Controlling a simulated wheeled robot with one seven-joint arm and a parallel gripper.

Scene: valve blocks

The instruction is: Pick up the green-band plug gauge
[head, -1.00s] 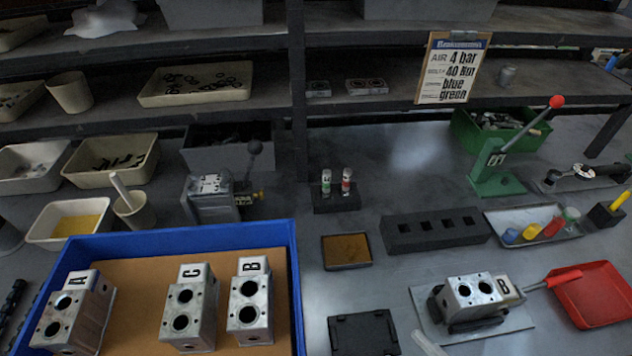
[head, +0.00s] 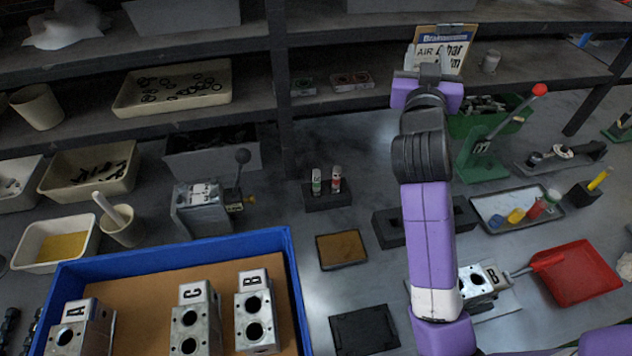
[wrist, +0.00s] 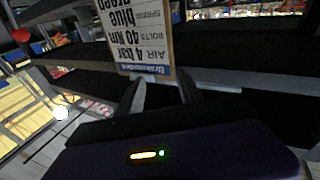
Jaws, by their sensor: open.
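The green-band plug gauge (head: 316,181) stands upright in a small dark block (head: 328,200) near the middle of the bench in the head view. A red-band plug gauge (head: 336,179) stands beside it on the right. My gripper (head: 428,58) is raised to the right of the gauges and well above the bench, in front of the clipboard sign. In the wrist view its two fingers (wrist: 160,95) are apart with nothing between them. The green-band gauge does not show in the wrist view.
A blue-walled tray (head: 294,275) with several valve blocks lies at the left front. A brown pad (head: 342,250) and black plate (head: 364,330) lie in front of the gauges. A dark shelf post (head: 283,75) rises behind. A clamp with a lever (head: 200,208) stands left.

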